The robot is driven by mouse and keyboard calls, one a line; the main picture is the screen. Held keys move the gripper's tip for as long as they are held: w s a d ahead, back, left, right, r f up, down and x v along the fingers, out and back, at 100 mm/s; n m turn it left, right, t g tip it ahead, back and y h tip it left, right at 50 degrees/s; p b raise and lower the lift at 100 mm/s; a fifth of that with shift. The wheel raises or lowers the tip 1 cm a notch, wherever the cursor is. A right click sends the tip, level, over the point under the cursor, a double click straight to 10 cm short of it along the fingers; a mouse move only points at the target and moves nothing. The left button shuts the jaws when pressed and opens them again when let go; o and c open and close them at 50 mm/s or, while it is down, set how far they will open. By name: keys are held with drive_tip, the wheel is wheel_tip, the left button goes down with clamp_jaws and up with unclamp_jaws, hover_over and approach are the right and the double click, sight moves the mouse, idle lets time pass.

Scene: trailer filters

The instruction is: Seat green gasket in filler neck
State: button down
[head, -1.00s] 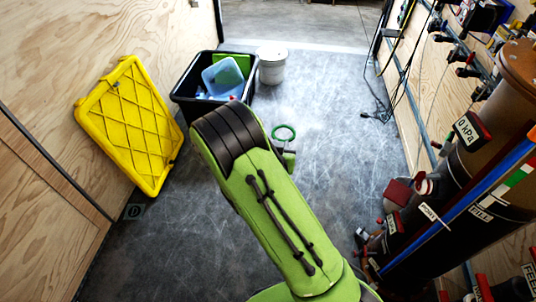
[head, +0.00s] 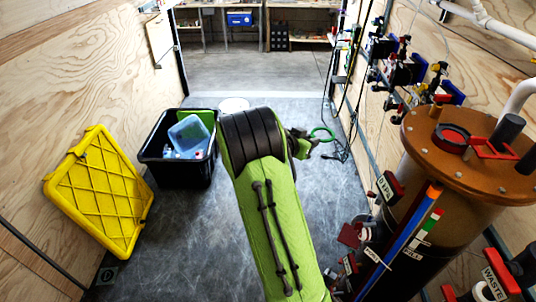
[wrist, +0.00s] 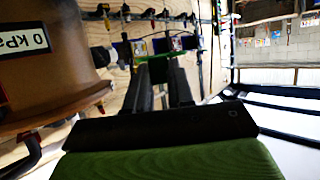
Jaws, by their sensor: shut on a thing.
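The green gasket (head: 322,133) is a thin ring held out at the right of my gripper (head: 304,142) in the head view. My gripper is shut on it, in the air, left of the brown tank (head: 420,165). In the wrist view a thin green edge of the gasket (wrist: 156,57) shows beyond the two dark fingers of my gripper (wrist: 162,82). On the tank's lid, a round red-rimmed dark opening (head: 451,139) looks like the filler neck, but I cannot be sure. The gasket is well apart from it. The lid's top does not show in the wrist view.
A red square frame (head: 489,148) and a dark post (head: 508,128) stand on the lid. Valves and hanging cables line the right wall. A black bin (head: 180,172) and a yellow lid (head: 98,192) are on the left.

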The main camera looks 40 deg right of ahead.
drive_tip(key=s+d+r+m+g+y+p, duration=0.1)
drive_tip(key=s+d+r+m+g+p, duration=0.3)
drive_tip(key=s+r, duration=0.7)
drive_tip(key=s+d+r+m+g+y+p, duration=0.1)
drive_tip(key=s+d+r+m+g+p, duration=0.3)
drive_tip(key=s+d+r+p, duration=0.4)
drive_tip(key=s+d+r+g, duration=0.1)
drive_tip(key=s+d+r, duration=0.2)
drive_tip(key=s, duration=0.3)
drive_tip(key=shift+s+m+g, duration=0.3)
drive_tip(key=shift+s+m, duration=0.1)
drive_tip(key=shift+w+a, duration=0.1)
wheel_tip(320, 180, down, 6)
drive_tip(key=b, duration=0.6)
drive_tip(key=shift+a, duration=0.1)
drive_tip(key=shift+b, duration=0.3)
drive_tip(key=shift+r, duration=0.1)
